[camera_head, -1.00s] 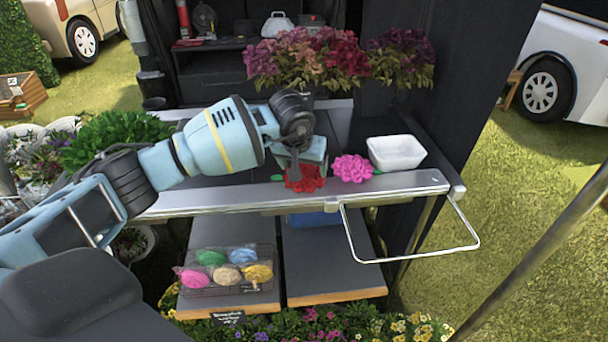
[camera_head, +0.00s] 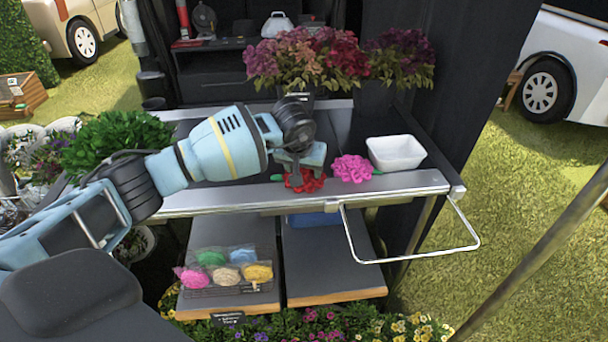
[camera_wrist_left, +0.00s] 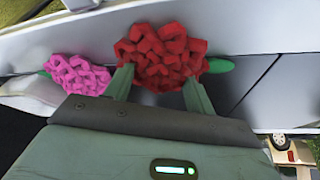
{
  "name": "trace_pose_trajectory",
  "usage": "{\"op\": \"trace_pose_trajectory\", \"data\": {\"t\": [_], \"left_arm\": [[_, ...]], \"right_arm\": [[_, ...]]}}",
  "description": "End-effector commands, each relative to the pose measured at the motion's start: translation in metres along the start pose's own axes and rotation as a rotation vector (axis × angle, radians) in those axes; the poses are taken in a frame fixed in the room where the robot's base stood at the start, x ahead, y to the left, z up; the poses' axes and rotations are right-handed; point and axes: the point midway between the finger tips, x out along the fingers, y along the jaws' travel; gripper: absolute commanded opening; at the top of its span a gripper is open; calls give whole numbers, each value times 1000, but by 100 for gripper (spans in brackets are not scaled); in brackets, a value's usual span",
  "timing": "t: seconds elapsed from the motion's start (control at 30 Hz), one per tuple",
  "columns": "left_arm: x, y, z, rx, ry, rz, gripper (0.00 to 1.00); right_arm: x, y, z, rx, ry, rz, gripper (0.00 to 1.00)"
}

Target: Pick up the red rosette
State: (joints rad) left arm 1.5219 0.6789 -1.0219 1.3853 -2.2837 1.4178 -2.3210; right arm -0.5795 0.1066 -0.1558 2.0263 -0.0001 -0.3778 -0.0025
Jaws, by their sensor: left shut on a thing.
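The red rosette (camera_head: 305,180) is a ruffled red bloom at the front edge of the dark counter in the head view. It also shows in the left wrist view (camera_wrist_left: 162,56), with a green tip at its side. My left gripper (camera_head: 304,174) is over it and shut on it, with one finger on each side in the wrist view (camera_wrist_left: 155,88). The gripper partly hides the rosette in the head view. Whether the rosette is clear of the counter I cannot tell. My right gripper is not in view.
A pink rosette (camera_head: 352,168) lies just right of the red one. A white tub (camera_head: 396,152) stands behind it to the right. Potted flowers (camera_head: 308,60) stand at the back. A wire rail (camera_head: 410,258) juts out in front. A basket of coloured bundles (camera_head: 228,288) sits below.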

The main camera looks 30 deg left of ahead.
Motion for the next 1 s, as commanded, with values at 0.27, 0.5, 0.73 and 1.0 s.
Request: {"op": "trace_pose_trajectory", "data": {"t": [0.27,0.5,0.73,1.0], "left_arm": [[-5,0,-2,0,1,0,33],[-34,0,-15,-1,5,1,33],[-48,-35,16,1,0,-4,33],[-69,-77,53,0,-1,-4,33]], "right_arm": [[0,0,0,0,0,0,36],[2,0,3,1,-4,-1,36],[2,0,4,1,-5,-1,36],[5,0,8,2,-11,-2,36]]}}
